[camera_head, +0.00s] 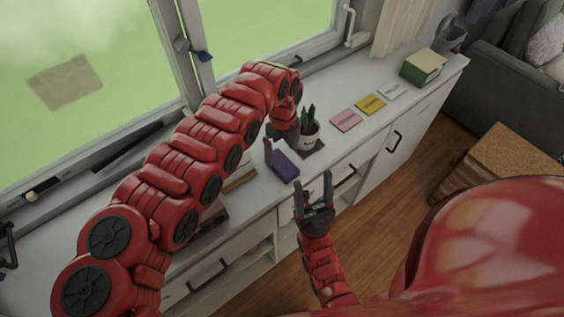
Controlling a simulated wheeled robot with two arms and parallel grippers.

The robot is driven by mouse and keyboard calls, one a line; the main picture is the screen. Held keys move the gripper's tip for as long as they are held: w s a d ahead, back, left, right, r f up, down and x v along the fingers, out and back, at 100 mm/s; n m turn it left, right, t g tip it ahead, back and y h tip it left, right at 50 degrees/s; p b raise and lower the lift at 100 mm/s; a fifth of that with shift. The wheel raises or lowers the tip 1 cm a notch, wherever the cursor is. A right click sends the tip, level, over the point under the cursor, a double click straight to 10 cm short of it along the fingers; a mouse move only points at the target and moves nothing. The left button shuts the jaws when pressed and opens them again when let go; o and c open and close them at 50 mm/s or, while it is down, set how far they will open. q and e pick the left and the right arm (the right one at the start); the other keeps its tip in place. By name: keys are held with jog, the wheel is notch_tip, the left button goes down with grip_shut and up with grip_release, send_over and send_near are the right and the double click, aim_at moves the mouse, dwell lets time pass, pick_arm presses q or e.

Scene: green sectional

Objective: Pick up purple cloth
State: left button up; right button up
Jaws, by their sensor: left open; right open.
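The purple cloth (285,166) is a small, dark purple folded piece on the white cabinet top, near its front edge. My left gripper (274,150) points down right over the cloth, at its back left end; one dark finger shows and the rest is partly hidden by the wrist. I cannot tell whether it touches the cloth. My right gripper (314,190) is open and empty, in front of the cabinet's edge, nearer the camera than the cloth.
A potted plant (309,132) stands close to the right of my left gripper. Pink (346,119), yellow (370,104) and white (393,91) cards and a green book-like box (423,67) lie farther right. The window (270,28) borders the cabinet top behind.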

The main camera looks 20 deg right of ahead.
aim_at(283, 163)
pick_arm(q)
jog(key=shift+s+a+f+p, duration=0.1)
jog(key=shift+s+f+p, duration=0.05)
jog(key=shift+f+p, duration=0.45)
jog(key=shift+s+a+f+p, duration=0.1)
jog(key=shift+s+f+p, duration=0.05)
jog(key=shift+f+p, duration=0.4)
jog(key=shift+w+f, duration=0.15)
jog(key=shift+f, duration=1.2)
jog(key=c, duration=1.2)
jog(key=shift+d+r, duration=0.15)
jog(key=shift+r, duration=0.05)
